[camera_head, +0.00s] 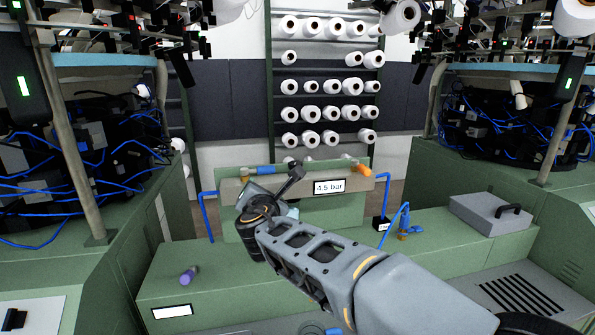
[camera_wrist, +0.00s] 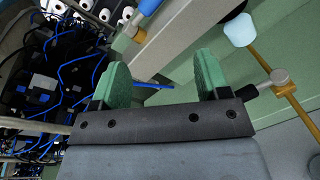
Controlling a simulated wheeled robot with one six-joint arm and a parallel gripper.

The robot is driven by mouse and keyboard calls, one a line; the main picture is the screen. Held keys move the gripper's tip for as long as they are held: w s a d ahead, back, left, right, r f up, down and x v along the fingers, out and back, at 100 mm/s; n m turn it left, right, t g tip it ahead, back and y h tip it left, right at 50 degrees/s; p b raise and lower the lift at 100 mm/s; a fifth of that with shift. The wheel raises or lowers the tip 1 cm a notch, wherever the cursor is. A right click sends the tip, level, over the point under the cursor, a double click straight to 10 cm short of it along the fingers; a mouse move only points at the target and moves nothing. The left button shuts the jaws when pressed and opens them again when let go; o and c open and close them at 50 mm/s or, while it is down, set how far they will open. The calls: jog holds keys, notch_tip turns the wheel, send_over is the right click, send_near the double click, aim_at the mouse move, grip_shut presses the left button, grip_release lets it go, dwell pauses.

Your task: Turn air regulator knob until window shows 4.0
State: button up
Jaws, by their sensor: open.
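The display window (camera_head: 329,186) reads 4.5 bar in the head view, on the pale beam behind the green bench. A pale blue rounded piece (camera_wrist: 239,30) on a brass-coloured rod shows in the wrist view, beyond the right finger; I cannot tell for sure whether it is the regulator knob. My gripper (camera_wrist: 158,68) has two green fingers spread wide with nothing between them. The pale blue piece lies outside the gap and apart from the fingers. In the head view my arm and wrist hide part of the beam left of the window, and the fingertips are unclear.
An orange handle (camera_head: 364,170) sits at the beam's right end. Blue hoses (camera_head: 396,215) rise from the bench at right, near a grey box (camera_head: 492,213). A purple-capped cylinder (camera_head: 188,275) lies at the bench's left. Knitting machines flank both sides; yarn cones fill the rack behind.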

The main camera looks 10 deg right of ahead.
aim_at(294, 166)
jog(key=d+r+n+h, duration=0.2)
jog(key=d+n+h, duration=0.1)
jog(key=d+h, duration=0.2)
jog(key=shift+n, duration=0.4)
jog(key=p+x, duration=0.1)
jog(key=x, duration=0.5)
jog(key=p+x, duration=0.1)
jog(key=x, duration=0.6)
jog(key=shift+s+d+p, duration=0.1)
jog(key=shift+d+p, duration=0.1)
jog(key=shift+p, duration=0.15)
